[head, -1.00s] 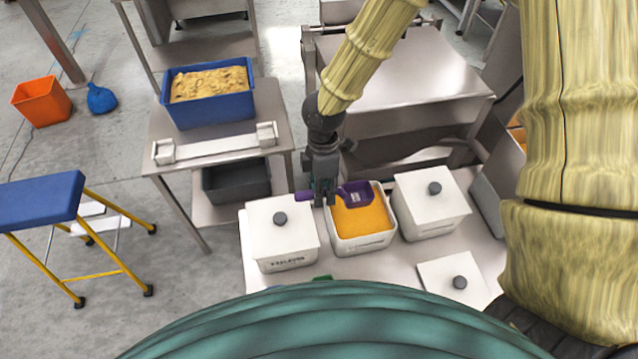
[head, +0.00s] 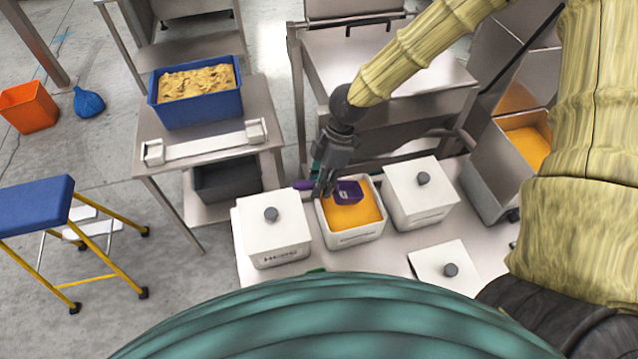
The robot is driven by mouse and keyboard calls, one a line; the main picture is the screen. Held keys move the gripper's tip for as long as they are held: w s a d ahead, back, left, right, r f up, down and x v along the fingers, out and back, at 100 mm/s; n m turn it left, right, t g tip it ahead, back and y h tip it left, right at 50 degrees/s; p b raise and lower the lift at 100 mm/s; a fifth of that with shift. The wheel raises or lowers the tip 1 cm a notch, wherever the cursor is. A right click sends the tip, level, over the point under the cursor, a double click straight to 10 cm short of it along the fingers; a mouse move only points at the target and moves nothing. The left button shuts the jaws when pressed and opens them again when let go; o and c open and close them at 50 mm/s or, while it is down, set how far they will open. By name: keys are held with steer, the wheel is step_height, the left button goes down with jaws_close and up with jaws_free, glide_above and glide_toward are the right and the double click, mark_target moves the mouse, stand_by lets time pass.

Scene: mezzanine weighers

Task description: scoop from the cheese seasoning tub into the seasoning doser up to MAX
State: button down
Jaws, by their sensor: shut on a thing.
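The open tub (head: 357,237) of orange seasoning stands on the steel table between two lidded white tubs. Its label is too small to read. My gripper (head: 325,186) is shut on the handle of a purple scoop (head: 349,192). The scoop's bowl is over the left back part of the orange powder (head: 358,212); I cannot tell whether it touches the powder or holds any. A steel hopper (head: 492,176) with orange powder inside stands at the right and may be the seasoning doser. No MAX mark is readable on it.
A blue crate (head: 197,108) of pale yellow contents sits on a steel stand. A blue-topped step stool (head: 36,206) is at the left.

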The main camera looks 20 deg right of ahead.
steer(key=shift+s+d+r+y, duration=0.1)
steer(key=shift+s+d+y, duration=0.1)
steer(key=shift+y, duration=0.1)
steer(key=shift+w+d+f+y+b, duration=0.15)
steer(key=shift+d+f+y+b, duration=0.05)
steer(key=shift+y+b, duration=0.25)
steer(key=shift+d+y+b, duration=0.35)
steer(key=shift+y+b, duration=0.2)
steer(key=shift+b, duration=0.15)
steer(key=shift+d, duration=0.1)
steer(key=shift+d+y+b, duration=0.1)
steer(key=shift+y+b, duration=0.2)
steer(key=shift+b, duration=0.05)
step_height(320, 180, down, 8)
steer(key=h+b, duration=0.2)
steer(key=b, duration=0.2)
steer(key=shift+d+f+h, duration=0.2)
steer(key=shift+h, duration=0.2)
stand_by(0.8)
